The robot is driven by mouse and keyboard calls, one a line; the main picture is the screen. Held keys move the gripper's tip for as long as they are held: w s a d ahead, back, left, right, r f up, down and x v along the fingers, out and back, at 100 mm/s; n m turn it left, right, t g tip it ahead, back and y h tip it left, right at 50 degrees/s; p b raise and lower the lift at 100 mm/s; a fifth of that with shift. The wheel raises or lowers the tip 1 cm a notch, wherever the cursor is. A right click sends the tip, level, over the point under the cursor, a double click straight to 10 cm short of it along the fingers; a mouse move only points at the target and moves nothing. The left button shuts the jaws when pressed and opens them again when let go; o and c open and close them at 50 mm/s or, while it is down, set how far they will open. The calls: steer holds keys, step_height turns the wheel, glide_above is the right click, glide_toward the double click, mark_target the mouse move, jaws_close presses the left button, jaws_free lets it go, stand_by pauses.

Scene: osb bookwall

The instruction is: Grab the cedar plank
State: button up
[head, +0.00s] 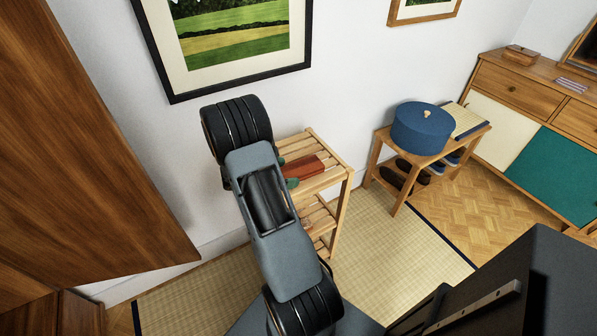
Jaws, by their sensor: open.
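The cedar plank (304,168) is a small reddish-brown piece lying on the top of a slatted wooden shelf stand (335,176) against the wall. My arm crosses the middle of the head view and hides the stand's left side. Only the green fingertips of my gripper (286,172) show past the arm, one on the far side and one on the near side of the plank's left end. The gripper is open. Whether the fingers touch the plank cannot be told, and the gripper's body is hidden.
A low bench (400,194) holds a round blue box (421,128), with shoes (408,172) beneath it. A sideboard (520,88) stands at the right. A large wooden panel (90,130) fills the left. Framed pictures hang above. The tatami mat (385,245) is clear in front.

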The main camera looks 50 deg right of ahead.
steer(key=shift+c, duration=0.3)
steer(key=c, duration=0.9)
steer(key=shift+c, duration=0.2)
